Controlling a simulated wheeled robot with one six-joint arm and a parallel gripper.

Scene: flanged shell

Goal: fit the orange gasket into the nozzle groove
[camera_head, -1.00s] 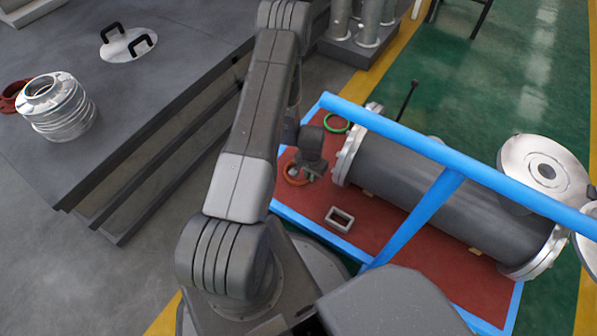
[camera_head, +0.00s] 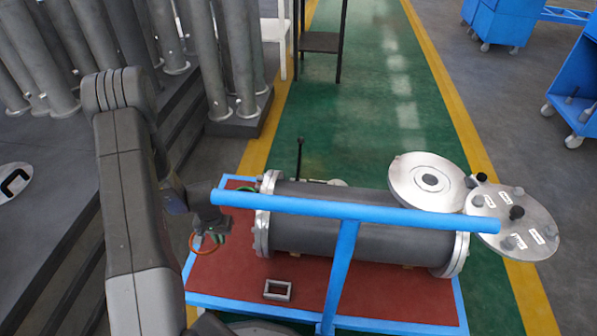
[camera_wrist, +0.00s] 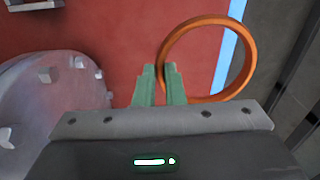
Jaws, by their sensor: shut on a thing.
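My gripper (camera_head: 213,236) is shut on the orange gasket (camera_head: 192,245), over the left end of the red cart top. In the wrist view the green-tipped fingers (camera_wrist: 160,84) pinch the left side of the gasket (camera_wrist: 207,19), which stands out to the right as an open ring. The grey flanged shell (camera_head: 360,238) lies on its side on the cart, right of my gripper. Its left end flange (camera_head: 263,215) is apart from the gasket, and part of a flange (camera_wrist: 50,110) shows at left in the wrist view. I cannot make out the nozzle groove.
A blue rail (camera_head: 350,210) crosses in front of the shell. A green ring (camera_head: 247,189) lies by the cart's back left corner. A small metal frame (camera_head: 278,290) lies on the red top (camera_head: 235,270). Round plates (camera_head: 405,185) and (camera_head: 540,225) stand at right.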

